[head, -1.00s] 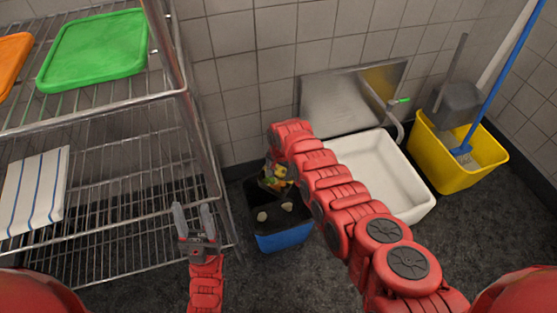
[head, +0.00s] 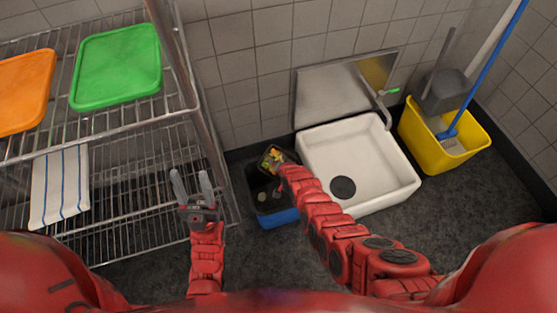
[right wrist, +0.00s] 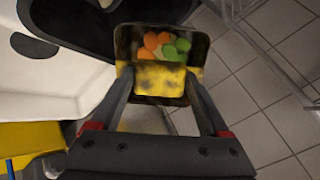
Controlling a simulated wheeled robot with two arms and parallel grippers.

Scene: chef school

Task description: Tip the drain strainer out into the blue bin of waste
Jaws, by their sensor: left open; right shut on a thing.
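The drain strainer (head: 271,158) is a small square yellow and dark basket. In the right wrist view the strainer (right wrist: 157,78) holds orange and green scraps. My right gripper (right wrist: 160,90) is shut on it, with fingers on both sides; in the head view the forearm hides the grip. The strainer appears over the back part of the blue bin (head: 279,219); the exact height is unclear. The bin has a dark inside with a few pale bits. My left gripper (head: 194,190) is open and empty, left of the bin, in front of the wire rack.
A white sink (head: 385,182) with a dark round drain stands right of the bin. A yellow mop bucket (head: 430,153) is farther right. A wire rack (head: 110,140) with green (head: 117,65) and orange (head: 22,92) trays and a striped cloth (head: 60,185) stands left.

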